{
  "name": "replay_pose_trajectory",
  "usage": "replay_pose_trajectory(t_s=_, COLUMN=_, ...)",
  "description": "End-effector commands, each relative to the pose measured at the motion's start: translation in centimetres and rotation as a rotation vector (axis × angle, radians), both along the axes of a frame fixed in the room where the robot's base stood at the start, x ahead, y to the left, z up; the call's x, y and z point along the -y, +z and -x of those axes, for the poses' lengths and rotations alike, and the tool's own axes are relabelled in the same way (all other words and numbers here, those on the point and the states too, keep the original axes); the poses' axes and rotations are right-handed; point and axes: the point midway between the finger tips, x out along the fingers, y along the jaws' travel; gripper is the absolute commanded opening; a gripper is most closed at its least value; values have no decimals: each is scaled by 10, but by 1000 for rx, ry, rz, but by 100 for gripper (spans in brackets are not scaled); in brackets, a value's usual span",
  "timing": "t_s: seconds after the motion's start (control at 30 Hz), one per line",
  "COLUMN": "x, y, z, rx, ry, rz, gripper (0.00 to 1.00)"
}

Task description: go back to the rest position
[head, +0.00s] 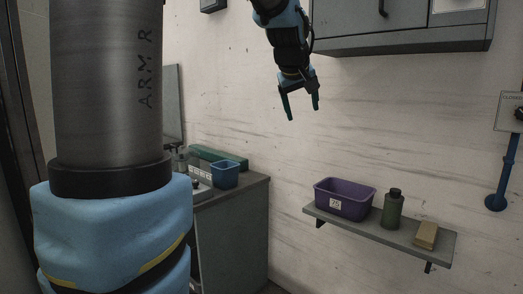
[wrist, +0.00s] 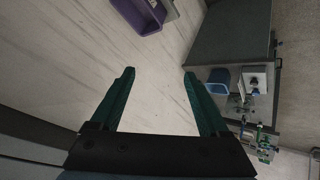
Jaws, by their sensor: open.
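My gripper (head: 302,107) hangs in the air near the top middle of the head view, its fingers pointing down. It is open and nothing is between its fingers. The gripper is well above the wall shelf and the counter and touches neither. Part of my arm, marked ARM R, fills the left of the head view.
A grey cabinet (head: 400,42) hangs at upper right, close to my gripper. A shelf (head: 395,238) holds a purple bin (head: 343,202), a green bottle (head: 392,209) and a tan block (head: 426,235). A blue bin (head: 225,175) stands on the counter (head: 235,190). A blue lever (head: 506,170) is far right.

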Motion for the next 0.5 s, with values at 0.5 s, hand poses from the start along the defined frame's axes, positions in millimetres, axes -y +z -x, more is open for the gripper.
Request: replay_pose_trajectory(t_s=0.5, x=-158, y=-257, z=154, rx=-449, ry=-198, rz=-348, gripper=79)
